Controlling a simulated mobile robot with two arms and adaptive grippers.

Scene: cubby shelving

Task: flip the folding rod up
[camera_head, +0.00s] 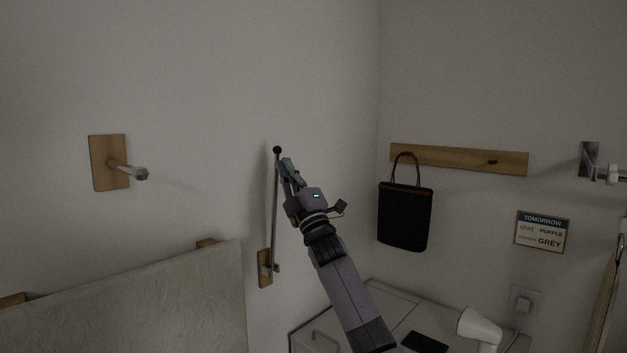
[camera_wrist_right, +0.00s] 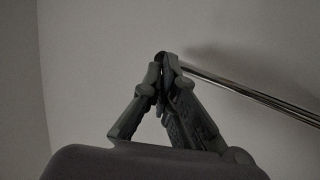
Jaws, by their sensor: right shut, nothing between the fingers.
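The folding rod (camera_head: 273,215) is a thin metal rod with a dark ball at its top end. In the head view it stands nearly upright from a small wooden wall plate (camera_head: 264,268) on the left wall. My right gripper (camera_head: 284,166) is beside the rod's upper part, just below the ball. In the right wrist view the shut fingertips (camera_wrist_right: 164,62) meet at the rod's end, and the rod (camera_wrist_right: 250,92) runs off to the lower right. The fingers hold nothing; whether they touch the rod I cannot tell. My left gripper is out of view.
A wall peg on a wooden plate (camera_head: 108,178) is at the left. A light board or cloth (camera_head: 130,305) fills the lower left. A black bag (camera_head: 404,216) hangs from a wooden rail (camera_head: 458,158) on the right wall. A white lamp (camera_head: 479,326) stands below.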

